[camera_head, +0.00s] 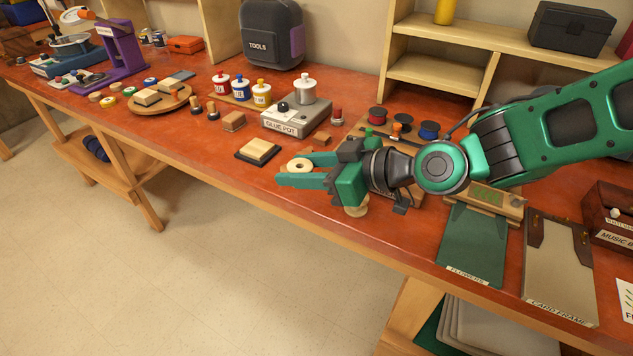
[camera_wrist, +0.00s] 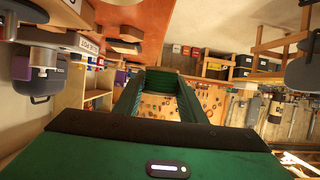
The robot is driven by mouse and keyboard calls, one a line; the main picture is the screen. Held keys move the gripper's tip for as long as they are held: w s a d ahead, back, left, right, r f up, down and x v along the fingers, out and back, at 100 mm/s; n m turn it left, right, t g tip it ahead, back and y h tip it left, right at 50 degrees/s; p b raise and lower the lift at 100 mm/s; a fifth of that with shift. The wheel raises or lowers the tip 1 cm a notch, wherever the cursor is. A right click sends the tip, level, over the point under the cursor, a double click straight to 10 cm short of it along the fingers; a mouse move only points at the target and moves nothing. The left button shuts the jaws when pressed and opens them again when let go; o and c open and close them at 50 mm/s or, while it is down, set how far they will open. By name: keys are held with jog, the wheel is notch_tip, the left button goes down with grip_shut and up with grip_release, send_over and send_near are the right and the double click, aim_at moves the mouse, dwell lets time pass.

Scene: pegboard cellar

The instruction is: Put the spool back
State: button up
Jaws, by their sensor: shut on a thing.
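A wooden rack with a red spool (camera_head: 377,115), a blue spool (camera_head: 429,130) and orange and green pieces stands behind my wrist. My arm hides part of the rack.
A pale round piece (camera_head: 356,210) shows partly beneath my gripper. A black-edged block (camera_head: 258,150) and the glue pot (camera_head: 296,117) are to the left and behind. A green flowers board (camera_head: 472,245) and a card frame (camera_head: 560,270) lie to the right.

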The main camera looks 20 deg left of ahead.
send_over(319, 193)
notch_tip(319, 193, down, 3)
jog(key=shift+f, duration=2.05)
jog(key=o, duration=1.1)
jog(key=shift+f, duration=0.1)
jog(key=v, duration=1.2)
jog(key=shift+d, duration=0.1)
